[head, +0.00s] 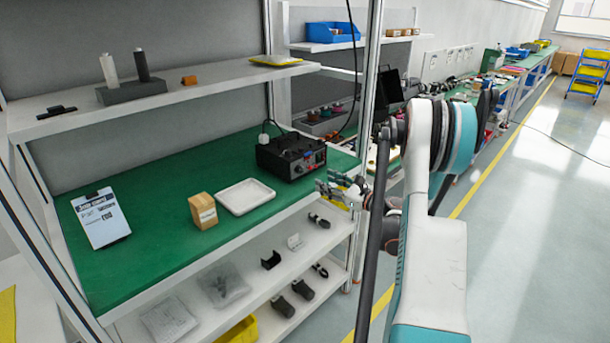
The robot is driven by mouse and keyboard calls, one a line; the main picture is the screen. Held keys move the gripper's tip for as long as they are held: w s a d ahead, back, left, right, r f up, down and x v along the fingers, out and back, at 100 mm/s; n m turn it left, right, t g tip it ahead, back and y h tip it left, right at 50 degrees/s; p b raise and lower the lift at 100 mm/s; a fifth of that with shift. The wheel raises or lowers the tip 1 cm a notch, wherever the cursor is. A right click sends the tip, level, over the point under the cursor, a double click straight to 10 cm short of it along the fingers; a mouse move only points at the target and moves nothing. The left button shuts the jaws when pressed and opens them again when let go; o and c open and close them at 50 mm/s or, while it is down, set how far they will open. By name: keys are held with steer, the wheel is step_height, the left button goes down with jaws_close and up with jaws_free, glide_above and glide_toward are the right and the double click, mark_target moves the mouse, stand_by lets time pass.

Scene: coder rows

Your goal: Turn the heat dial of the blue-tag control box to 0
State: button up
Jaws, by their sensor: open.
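The black control box (291,155) stands on the green bench top, toward its right end. Its front panel faces right and toward me, with a red spot and small knobs (311,162) on it. A small blue patch shows near its top edge. The dial's marks and setting are too small to read. My gripper (328,190) is open and empty, just in front and to the right of the box, at the bench's front edge. It appears apart from the dial, though the exact gap cannot be told.
A white tray (262,188), a cardboard box (202,211) and a clipboard (101,218) stand on the bench left of the control box. A shelf (215,92) hangs above. A metal upright (371,60) stands close to my arm. The aisle floor (530,220) is clear.

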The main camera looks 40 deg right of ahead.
mark_target(302, 171)
steer(key=w+b, duration=0.1)
steer(key=w, duration=0.2)
steer(key=w+a, duration=0.1)
steer(key=w, duration=0.3)
steer(key=w+b, duration=0.1)
steer(key=w, duration=0.2)
steer(key=shift+w+a+b, duration=0.2)
steer(key=shift+b, duration=0.15)
steer(key=shift+c, duration=0.6)
jaws_close()
